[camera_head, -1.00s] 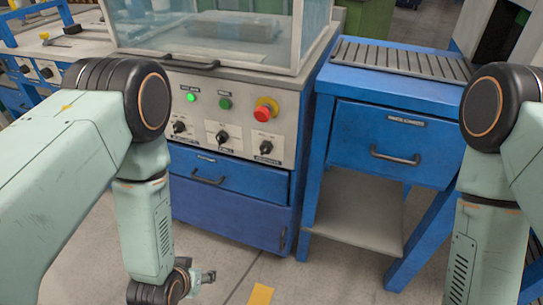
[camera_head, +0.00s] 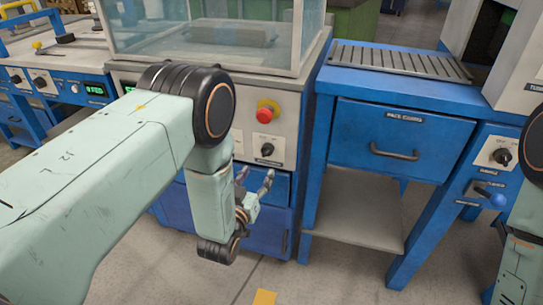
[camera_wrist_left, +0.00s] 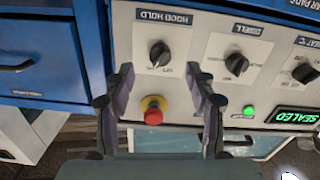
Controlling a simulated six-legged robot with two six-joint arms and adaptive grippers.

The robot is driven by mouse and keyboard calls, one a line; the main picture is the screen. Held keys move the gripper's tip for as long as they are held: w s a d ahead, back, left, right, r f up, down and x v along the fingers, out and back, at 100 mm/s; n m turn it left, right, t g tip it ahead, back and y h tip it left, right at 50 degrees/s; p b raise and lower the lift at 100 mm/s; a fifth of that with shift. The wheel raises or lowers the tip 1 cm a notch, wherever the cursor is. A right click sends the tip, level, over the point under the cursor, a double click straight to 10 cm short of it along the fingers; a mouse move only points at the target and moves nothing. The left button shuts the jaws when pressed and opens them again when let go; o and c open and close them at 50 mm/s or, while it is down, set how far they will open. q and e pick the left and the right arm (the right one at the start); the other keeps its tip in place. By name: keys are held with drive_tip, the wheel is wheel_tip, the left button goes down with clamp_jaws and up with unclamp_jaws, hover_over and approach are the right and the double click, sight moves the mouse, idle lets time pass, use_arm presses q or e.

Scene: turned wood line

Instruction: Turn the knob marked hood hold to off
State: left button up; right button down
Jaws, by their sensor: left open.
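The black knob under the label HOOD HOLD (camera_wrist_left: 159,52) is on a light panel in the left wrist view, which shows the panel upside down. It also shows in the head view (camera_head: 267,148), on the right of the machine's front. Small marks sit beside it, but I cannot surely read its setting. My left gripper (camera_head: 256,178) is open and empty, just below this knob in the head view. In the left wrist view its two fingertips (camera_wrist_left: 160,72) frame the knob from either side, apart from it. My right gripper is out of view.
A red stop button on a yellow collar (camera_wrist_left: 153,110) lies close to the hood hold knob. A dwell knob (camera_wrist_left: 237,64) and a heat knob (camera_wrist_left: 305,73) are alongside. A blue drawer (camera_head: 390,140) and another knob (camera_head: 501,156) are farther right.

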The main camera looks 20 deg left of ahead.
sight(265, 154)
use_arm(q)
drive_tip(key=shift+t, duration=0.3)
drive_tip(key=w+b, duration=0.1)
drive_tip(key=w, duration=0.4)
drive_tip(key=w+r+b, duration=0.1)
drive_tip(key=w, duration=0.2)
drive_tip(key=shift+b, duration=0.35)
drive_tip(key=c, duration=1.2)
drive_tip(key=shift+o, duration=0.2)
